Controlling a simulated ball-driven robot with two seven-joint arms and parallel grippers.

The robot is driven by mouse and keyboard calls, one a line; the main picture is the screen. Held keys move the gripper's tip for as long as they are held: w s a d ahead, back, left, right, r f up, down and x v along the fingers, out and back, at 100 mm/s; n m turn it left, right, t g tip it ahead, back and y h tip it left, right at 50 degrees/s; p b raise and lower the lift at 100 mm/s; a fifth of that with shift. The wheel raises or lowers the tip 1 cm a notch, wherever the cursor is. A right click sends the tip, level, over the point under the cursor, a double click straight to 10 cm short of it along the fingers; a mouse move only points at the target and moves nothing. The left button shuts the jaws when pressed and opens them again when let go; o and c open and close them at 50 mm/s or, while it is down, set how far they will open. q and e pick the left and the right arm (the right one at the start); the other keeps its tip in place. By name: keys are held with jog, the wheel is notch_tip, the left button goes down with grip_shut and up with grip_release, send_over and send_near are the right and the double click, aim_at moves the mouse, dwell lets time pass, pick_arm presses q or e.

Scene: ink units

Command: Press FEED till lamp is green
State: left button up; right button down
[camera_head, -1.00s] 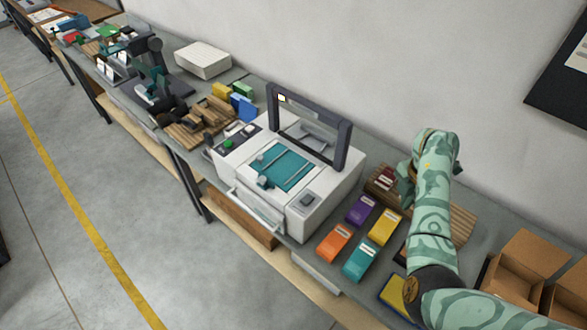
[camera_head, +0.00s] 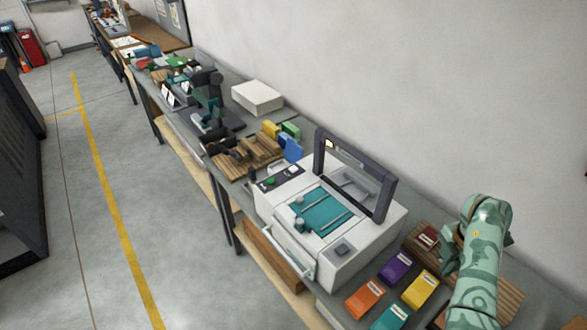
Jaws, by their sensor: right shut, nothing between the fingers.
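A white machine (camera_head: 370,262) with a teal bed (camera_head: 322,212) and a raised dark frame (camera_head: 383,195) stands on the bench. A small pale yellowish light (camera_head: 330,144) shows at the frame's upper left corner. A dark panel on its far left side carries a green button (camera_head: 271,181). A grey square pad (camera_head: 343,248) is on its near right top. No FEED label is readable. My right gripper (camera_head: 448,250) is shut and empty, right of the machine, above the wooden slatted tray and apart from the machine. It is partly hidden by its own wrist. My left gripper is out of view.
Orange (camera_head: 364,298), purple (camera_head: 395,266), yellow (camera_head: 420,288) and teal (camera_head: 388,318) boxes lie between the machine and my right arm. A dark red box (camera_head: 425,238) is on the slatted tray (camera_head: 508,303). The floor at left is clear.

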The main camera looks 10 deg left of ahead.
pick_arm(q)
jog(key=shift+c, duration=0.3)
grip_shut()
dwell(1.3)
